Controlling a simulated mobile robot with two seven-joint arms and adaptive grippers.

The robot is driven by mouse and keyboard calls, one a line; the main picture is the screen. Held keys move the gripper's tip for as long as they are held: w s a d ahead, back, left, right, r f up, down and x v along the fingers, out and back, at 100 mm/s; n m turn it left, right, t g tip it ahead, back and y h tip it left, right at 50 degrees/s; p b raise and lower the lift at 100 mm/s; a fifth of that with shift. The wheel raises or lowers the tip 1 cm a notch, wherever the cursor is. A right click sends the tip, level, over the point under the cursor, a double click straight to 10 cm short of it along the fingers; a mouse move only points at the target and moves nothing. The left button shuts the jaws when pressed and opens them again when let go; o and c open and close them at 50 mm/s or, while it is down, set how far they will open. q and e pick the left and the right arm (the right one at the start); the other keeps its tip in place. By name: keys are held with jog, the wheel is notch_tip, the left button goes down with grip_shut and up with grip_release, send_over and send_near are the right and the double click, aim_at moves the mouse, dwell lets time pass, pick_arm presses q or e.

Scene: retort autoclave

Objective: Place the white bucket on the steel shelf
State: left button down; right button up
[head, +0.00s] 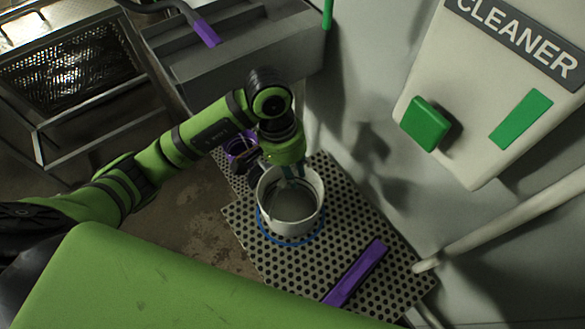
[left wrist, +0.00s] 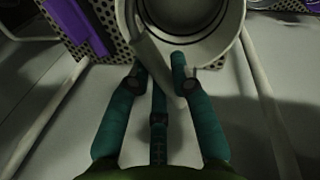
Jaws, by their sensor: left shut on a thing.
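The white bucket (head: 292,226) is upright over the perforated steel shelf (head: 375,285) in the head view, with its open top facing up. A blue ring shows around its lower edge. I cannot tell whether its base touches the shelf. My left gripper (head: 291,176) comes down at the bucket's far rim and is shut on it. In the left wrist view, the teal fingers (left wrist: 160,66) pinch the rim of the bucket (left wrist: 200,22). My right gripper is in neither view.
A purple bar (head: 356,272) lies near the shelf's front right, and a purple container (head: 240,147) stands at its back left. A white cleaner dispenser (head: 480,100) and a pale pipe (head: 490,232) are at right. A grey trough (head: 240,60) stands behind.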

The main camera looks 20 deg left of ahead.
pick_arm(q)
jog(key=shift+f, duration=0.15)
jog(key=c, duration=1.1)
grip_release()
jog(key=shift+r, duration=0.4)
jog(key=b+v, duration=0.1)
jog(key=v, duration=1)
jog(key=shift+r, duration=0.3)
